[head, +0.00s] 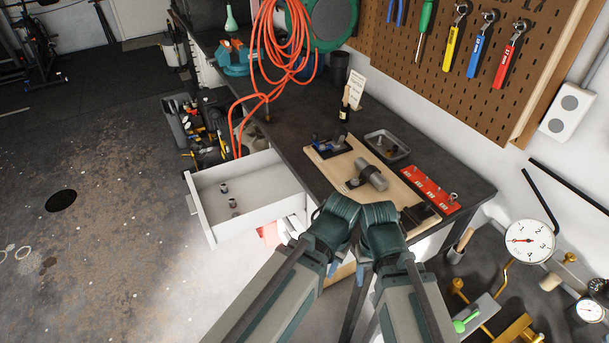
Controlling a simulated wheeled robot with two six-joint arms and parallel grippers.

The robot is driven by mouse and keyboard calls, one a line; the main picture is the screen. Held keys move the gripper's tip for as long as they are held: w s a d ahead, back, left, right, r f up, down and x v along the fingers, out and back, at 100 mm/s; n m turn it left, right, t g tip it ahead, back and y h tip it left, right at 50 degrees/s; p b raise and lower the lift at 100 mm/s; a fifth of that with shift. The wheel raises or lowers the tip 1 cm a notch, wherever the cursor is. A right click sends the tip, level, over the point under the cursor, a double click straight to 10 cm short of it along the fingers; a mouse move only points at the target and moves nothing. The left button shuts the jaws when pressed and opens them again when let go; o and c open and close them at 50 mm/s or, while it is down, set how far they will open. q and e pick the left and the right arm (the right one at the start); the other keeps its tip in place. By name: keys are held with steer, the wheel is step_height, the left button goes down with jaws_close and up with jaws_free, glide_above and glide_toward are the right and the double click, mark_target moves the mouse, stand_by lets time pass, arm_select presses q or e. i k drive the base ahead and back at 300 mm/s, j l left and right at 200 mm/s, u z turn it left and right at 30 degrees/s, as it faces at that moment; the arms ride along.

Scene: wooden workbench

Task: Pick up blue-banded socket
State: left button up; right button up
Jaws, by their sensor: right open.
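Several small grey sockets (233,203) stand in the open white drawer (257,170) on the left of the bench. They are too small for me to make out a blue band on any of them. My left arm (335,218) and right arm (382,225) come in from the bottom, side by side, with their teal joints in front of the bench edge. The drawer is left of both arms, and they are apart from the sockets. The right gripper is open. The left gripper's fingers cannot be made out; the arm links hide much of this area.
On the bench (283,128), a wooden board carries a blue-and-black fixture (332,142) and a grey cylinder (371,176). A metal tray (387,144) and a red rack (430,188) lie beside it. An orange hose (268,60) hangs behind the drawer.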

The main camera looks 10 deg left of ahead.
mark_target(223, 187)
steer(key=i+j, duration=0.1)
steer(key=j, duration=0.25)
steer(key=i+j+z, duration=0.15)
steer(key=j, duration=0.15)
steer(key=i+j, duration=0.1)
steer(key=j, duration=0.25)
steer(key=i+j+z, duration=0.1)
steer(key=j, duration=0.25)
